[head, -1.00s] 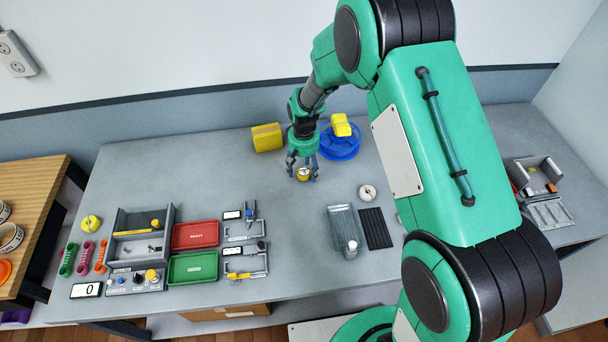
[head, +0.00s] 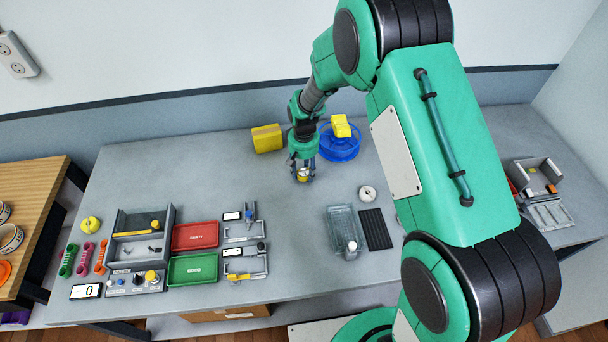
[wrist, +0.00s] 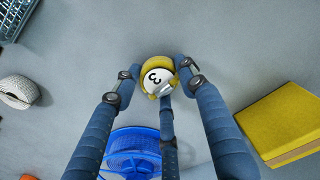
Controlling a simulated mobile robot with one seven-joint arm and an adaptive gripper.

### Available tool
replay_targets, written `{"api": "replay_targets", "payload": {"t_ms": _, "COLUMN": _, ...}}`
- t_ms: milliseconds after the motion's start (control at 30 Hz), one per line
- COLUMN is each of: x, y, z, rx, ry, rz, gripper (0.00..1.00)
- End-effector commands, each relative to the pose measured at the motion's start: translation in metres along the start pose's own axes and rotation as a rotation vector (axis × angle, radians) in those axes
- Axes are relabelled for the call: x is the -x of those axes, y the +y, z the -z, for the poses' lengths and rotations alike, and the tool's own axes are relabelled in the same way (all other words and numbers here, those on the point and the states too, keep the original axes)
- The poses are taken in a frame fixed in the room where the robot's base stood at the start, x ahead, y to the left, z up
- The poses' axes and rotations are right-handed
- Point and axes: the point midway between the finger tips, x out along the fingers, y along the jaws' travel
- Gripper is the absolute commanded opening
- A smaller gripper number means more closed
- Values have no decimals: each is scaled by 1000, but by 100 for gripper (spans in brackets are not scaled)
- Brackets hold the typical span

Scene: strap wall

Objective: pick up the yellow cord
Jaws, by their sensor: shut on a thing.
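My gripper (head: 303,176) is low over the table behind its middle, with its fingers closed on a round yellow thing (head: 303,178). In the wrist view, the round yellow thing (wrist: 157,76) has a white face marked 3, and the fingertips of my gripper (wrist: 158,80) press around it. I see no plainly cord-shaped yellow thing, and cannot tell whether this is the yellow cord. It appears on or just above the table.
A yellow box (head: 267,138) and a blue reel (head: 340,146) with a yellow block (head: 341,125) on it stand close behind my gripper. Red (head: 196,236) and green trays (head: 192,268) sit front left.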

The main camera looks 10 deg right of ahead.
Motion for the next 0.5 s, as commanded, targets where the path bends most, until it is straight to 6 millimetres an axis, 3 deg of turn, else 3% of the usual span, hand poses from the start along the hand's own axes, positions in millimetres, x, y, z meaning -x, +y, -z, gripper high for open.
{"api": "replay_targets", "payload": {"t_ms": 267, "x": 4, "y": 0, "z": 0, "rx": 0, "ry": 1, "rz": 0, "gripper": 15}}
{"api": "replay_targets", "payload": {"t_ms": 500, "x": 27, "y": 0, "z": 1, "rx": 0, "ry": 3, "rz": 0, "gripper": 15}}
